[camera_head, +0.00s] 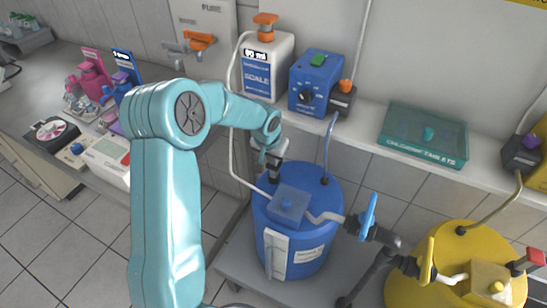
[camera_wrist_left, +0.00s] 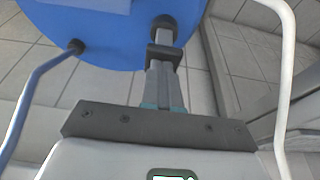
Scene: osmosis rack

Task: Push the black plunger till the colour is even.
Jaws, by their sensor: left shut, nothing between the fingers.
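The blue tank (camera_head: 310,255) stands below the shelf in the head view, and its lid fills the top of the left wrist view (camera_wrist_left: 100,30). A short dark post (camera_wrist_left: 163,25), which looks like the black plunger, rises from the lid's edge. My left gripper (camera_head: 273,168) reaches down over the lid's back left edge. In the left wrist view its fingers (camera_wrist_left: 163,62) are shut with nothing between them, tips at or just by the post. I cannot tell whether they touch. The gripper partly hides the post in the head view. My right gripper is out of view.
A pale blue box (camera_head: 288,204) and a white hose lie on the lid. A blue-handled valve (camera_head: 368,212) leads to the yellow tank (camera_head: 420,285) at the right. A teal tablet tray (camera_head: 425,135) and blue pump box (camera_head: 315,82) stand on the shelf.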

